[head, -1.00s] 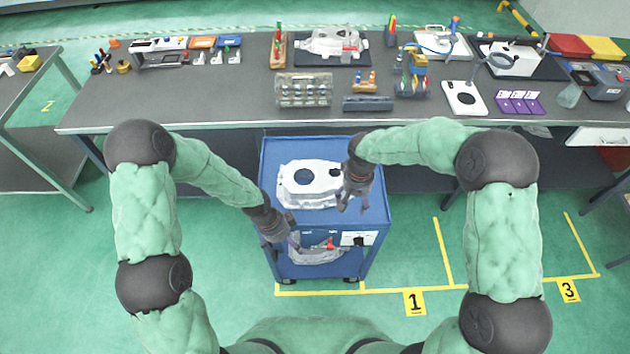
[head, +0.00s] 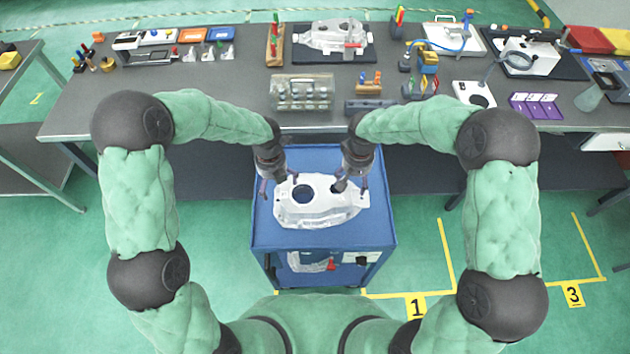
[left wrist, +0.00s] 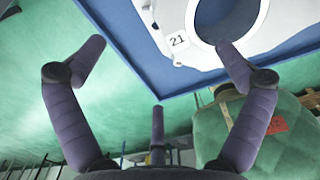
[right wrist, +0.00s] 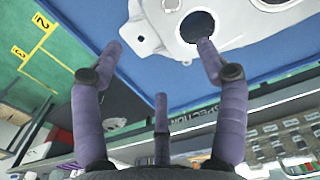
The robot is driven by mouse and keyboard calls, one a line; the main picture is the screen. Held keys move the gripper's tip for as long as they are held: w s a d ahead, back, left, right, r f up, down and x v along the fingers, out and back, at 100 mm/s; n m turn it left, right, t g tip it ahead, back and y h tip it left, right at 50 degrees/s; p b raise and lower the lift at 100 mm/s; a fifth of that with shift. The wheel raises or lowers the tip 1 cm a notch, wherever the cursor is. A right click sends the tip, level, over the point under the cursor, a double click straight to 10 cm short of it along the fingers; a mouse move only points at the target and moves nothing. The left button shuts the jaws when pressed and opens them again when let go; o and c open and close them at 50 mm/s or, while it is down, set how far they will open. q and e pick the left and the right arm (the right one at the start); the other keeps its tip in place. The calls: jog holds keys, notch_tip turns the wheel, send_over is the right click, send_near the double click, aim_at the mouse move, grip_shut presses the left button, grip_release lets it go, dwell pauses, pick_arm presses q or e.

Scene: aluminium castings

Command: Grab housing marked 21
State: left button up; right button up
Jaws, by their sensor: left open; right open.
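The housing marked 21 (head: 318,207) is a pale aluminium casting with a large round opening, lying on the blue top of a cart (head: 300,240). My right gripper (head: 352,186) is open at the housing's right end, near the smaller hole. In the right wrist view the housing (right wrist: 240,25) lies just beyond the open fingers.
Another casting (head: 308,262) sits on the cart's lower shelf. Behind the cart is a long grey workbench (head: 230,90) with a casting on a dark mat (head: 330,38), a clear box of parts (head: 302,92) and tools. Green floor with yellow lines lies to the right of the cart.

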aim_at(278, 194)
pick_arm(q)
jog(key=shift+w+r, duration=0.15)
jog(key=shift+w, duration=0.2)
pick_arm(e)
jog(key=shift+w+r, duration=0.1)
jog(key=shift+w, duration=0.25)
pick_arm(q)
jog(key=shift+s, duration=0.1)
pick_arm(e)
jog(key=shift+s, duration=0.1)
pick_arm(q)
jog(key=shift+s, duration=0.1)
pick_arm(e)
jog(key=shift+s, duration=0.1)
pick_arm(q)
notch_tip(278, 194, down, 11)
jog(key=shift+r, duration=0.1)
pick_arm(e)
notch_tip(278, 194, down, 11)
jog(key=shift+r, duration=0.1)
pick_arm(q)
jog(key=c, duration=1.5)
pick_arm(e)
grip_shut()
jog(key=shift+r, duration=0.1)
